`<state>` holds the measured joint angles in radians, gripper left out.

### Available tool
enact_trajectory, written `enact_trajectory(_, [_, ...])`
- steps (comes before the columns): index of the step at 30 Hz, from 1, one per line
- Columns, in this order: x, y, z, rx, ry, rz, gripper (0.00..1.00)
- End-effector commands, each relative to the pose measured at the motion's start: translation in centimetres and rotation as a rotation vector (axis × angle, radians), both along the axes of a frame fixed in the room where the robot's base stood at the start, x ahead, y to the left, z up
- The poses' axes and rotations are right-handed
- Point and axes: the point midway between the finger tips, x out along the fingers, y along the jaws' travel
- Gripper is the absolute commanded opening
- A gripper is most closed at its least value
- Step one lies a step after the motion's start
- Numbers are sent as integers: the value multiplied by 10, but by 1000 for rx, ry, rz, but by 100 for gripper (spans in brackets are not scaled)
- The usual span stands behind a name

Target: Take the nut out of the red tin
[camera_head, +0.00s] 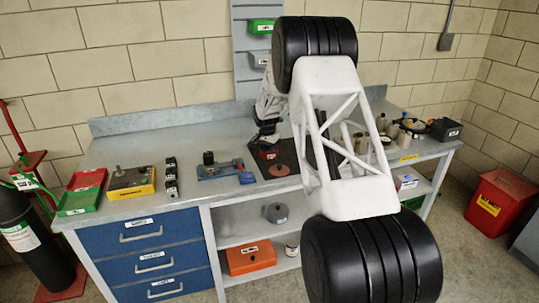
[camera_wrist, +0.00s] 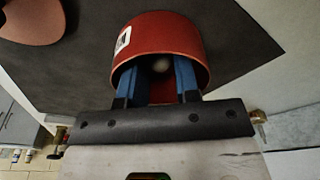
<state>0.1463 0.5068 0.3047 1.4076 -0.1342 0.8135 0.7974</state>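The red tin (camera_head: 268,154) stands on the dark mat of the workbench in the head view. It fills the upper middle of the wrist view (camera_wrist: 180,32), with a white label on its side. My gripper (camera_wrist: 160,72) has its two blue fingers reaching into the mouth of the tin. The fingers are apart, with a gap between them. A small pale rounded thing, seemingly the nut (camera_wrist: 161,66), shows deeper in the tin between the fingers. I see no clear contact with it. In the head view my gripper (camera_head: 266,141) is small and partly hidden at the tin.
A reddish-brown disc (camera_head: 279,170) lies beside the tin on the mat (camera_head: 290,150). A blue fixture (camera_head: 215,171), yellow box (camera_head: 131,183) and red-green tray (camera_head: 82,192) stand to the left. Bottles and a pan (camera_head: 412,126) stand to the right. My arm hides part of the bench.

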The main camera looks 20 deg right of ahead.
Motion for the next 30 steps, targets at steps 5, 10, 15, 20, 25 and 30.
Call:
enact_trajectory(5, [1, -1, -8, -1, -1, 0, 30])
enact_trajectory(10, [1, -1, -8, -1, -1, 0, 30])
enact_trajectory(15, [1, -1, -8, -1, -1, 0, 30])
enact_trajectory(20, [1, -1, -8, -1, -1, 0, 30])
enact_trajectory(25, [1, -1, -8, 0, 0, 0, 8])
enact_trajectory(30, [1, -1, -8, 0, 0, 0, 0])
